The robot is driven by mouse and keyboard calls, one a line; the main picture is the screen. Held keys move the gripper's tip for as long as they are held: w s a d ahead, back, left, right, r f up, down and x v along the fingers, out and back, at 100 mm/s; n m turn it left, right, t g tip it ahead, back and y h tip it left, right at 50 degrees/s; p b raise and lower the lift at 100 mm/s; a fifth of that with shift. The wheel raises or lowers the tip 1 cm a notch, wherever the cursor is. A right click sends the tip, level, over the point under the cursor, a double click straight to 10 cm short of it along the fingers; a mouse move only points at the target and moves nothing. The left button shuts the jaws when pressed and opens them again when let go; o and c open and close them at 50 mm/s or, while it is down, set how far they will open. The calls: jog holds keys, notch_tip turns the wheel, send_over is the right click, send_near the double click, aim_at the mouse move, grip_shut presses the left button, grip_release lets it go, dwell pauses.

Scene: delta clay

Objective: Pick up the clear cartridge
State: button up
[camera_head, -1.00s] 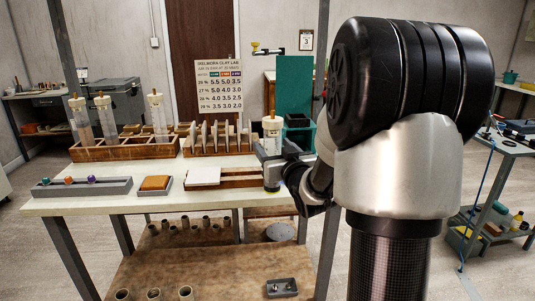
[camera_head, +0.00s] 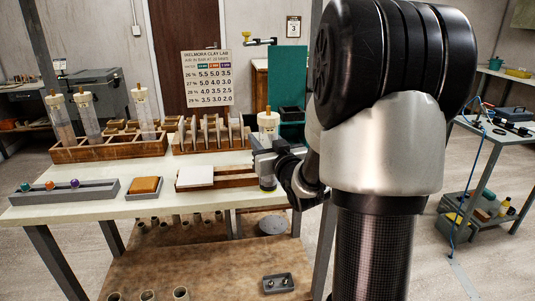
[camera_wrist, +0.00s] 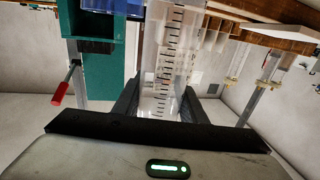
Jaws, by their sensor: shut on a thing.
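My gripper (camera_head: 267,158) is shut on a clear cartridge (camera_head: 267,118) with a white cap. The cartridge stands upright at the right end of the workbench, beside the wooden tray with a white slab. In the wrist view the clear tube (camera_wrist: 172,55), with dark scale marks, lies between my two dark fingers (camera_wrist: 158,105).
A slotted wooden rack (camera_head: 210,147) stands mid-bench. In front are the white slab (camera_head: 195,177), an orange block (camera_head: 143,185) in a grey tray, and a grey holder (camera_head: 45,198) with coloured balls. A green panel (camera_head: 287,75) rises behind my gripper. A cart (camera_head: 505,135) stands right.

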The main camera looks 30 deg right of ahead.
notch_tip(320, 180, up, 10)
jog(key=p, duration=0.3)
dwell(1.0)
